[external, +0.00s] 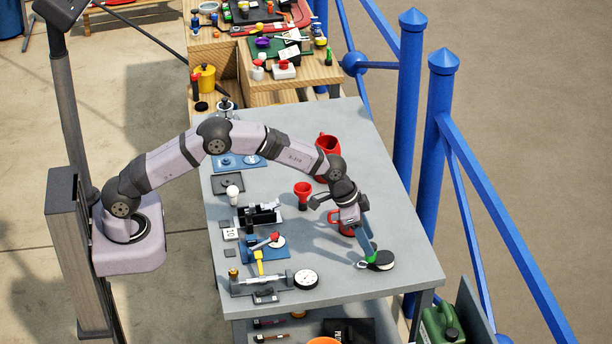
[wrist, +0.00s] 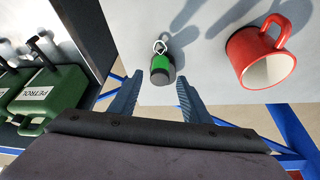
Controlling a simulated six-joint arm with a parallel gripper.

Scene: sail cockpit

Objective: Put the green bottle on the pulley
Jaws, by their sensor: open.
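The green bottle (external: 372,257) is low on the grey table near its right front edge, partly hidden by my gripper. In the wrist view the green bottle (wrist: 162,65) has a metal ring at its upper end and a dark lower end. A black disc with a pale rim (external: 382,263) shows right against the green in the external view. It may be the pulley, but I cannot tell for sure. My gripper (wrist: 158,98) is open and empty. The bottle shows in the gap between the fingers, beyond their tips. In the external view my gripper (external: 368,248) is just above the bottle.
A red mug (wrist: 260,55) stands to the right of the bottle in the wrist view.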

